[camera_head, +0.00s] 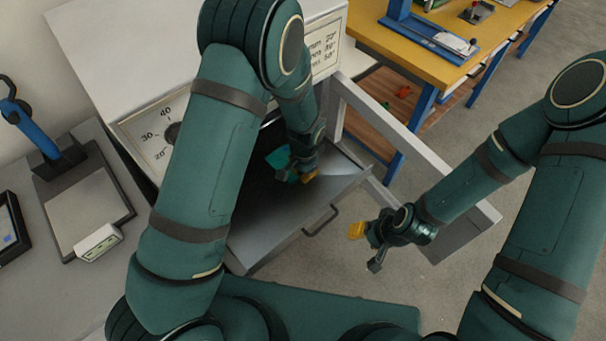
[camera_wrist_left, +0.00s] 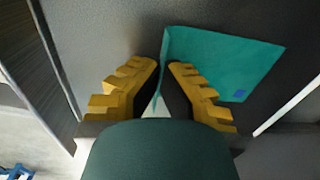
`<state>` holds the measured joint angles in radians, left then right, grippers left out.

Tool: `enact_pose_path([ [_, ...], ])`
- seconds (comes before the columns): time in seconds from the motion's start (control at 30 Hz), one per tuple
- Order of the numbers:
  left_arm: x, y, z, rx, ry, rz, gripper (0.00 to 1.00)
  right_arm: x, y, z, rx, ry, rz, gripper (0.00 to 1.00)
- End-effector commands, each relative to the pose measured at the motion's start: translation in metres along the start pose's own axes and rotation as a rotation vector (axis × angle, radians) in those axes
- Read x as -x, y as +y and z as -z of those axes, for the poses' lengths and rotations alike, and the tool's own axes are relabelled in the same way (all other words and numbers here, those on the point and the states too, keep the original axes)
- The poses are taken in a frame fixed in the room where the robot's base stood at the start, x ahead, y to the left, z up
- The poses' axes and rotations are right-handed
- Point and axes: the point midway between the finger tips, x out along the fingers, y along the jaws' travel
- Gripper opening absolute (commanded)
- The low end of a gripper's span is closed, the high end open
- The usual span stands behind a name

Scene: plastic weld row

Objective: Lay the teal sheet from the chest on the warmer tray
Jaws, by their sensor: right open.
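The teal sheet (camera_head: 281,162) is at my left gripper (camera_head: 307,173), over the dark floor of the chest's pulled-out metal drawer (camera_head: 262,232). In the left wrist view the sheet (camera_wrist_left: 225,62) bends along one edge, which runs between the yellow fingertips (camera_wrist_left: 166,66). The fingers are close together on that edge. The flat part spreads to the right, with a small blue mark near its corner. The white chest (camera_head: 150,45) has a dial on its front. My right gripper (camera_head: 370,245) is open and empty, right of the drawer. I cannot tell for certain which surface is the warmer tray.
On the left bench lies a flat grey plate (camera_head: 92,200) with a blue upright handle (camera_head: 30,125) and a white label block (camera_head: 98,242). A dark-framed device (camera_head: 10,228) is beside it. A pale panel (camera_head: 385,125) stands right of the drawer. A yellow-topped bench (camera_head: 440,65) is behind.

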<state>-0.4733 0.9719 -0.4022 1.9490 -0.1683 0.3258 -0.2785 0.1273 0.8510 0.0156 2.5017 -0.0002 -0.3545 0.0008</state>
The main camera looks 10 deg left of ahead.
Motion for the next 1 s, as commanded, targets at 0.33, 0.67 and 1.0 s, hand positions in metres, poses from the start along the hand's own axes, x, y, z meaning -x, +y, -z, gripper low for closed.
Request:
enact_pose_path([
  [0.33,-0.009,0.0,0.0,0.0,0.001,0.0,0.0,-0.003,0.001,0.0,0.0,0.002,0.0,0.47],
  [0.67,-0.011,0.0,0.0,0.0,0.001,0.0,0.34,-0.004,0.002,0.001,0.0,0.003,0.0,0.47],
  [1.0,-0.001,0.0,0.001,0.0,0.002,0.001,0.34,0.001,0.0,0.0,0.0,0.001,0.0,0.47],
])
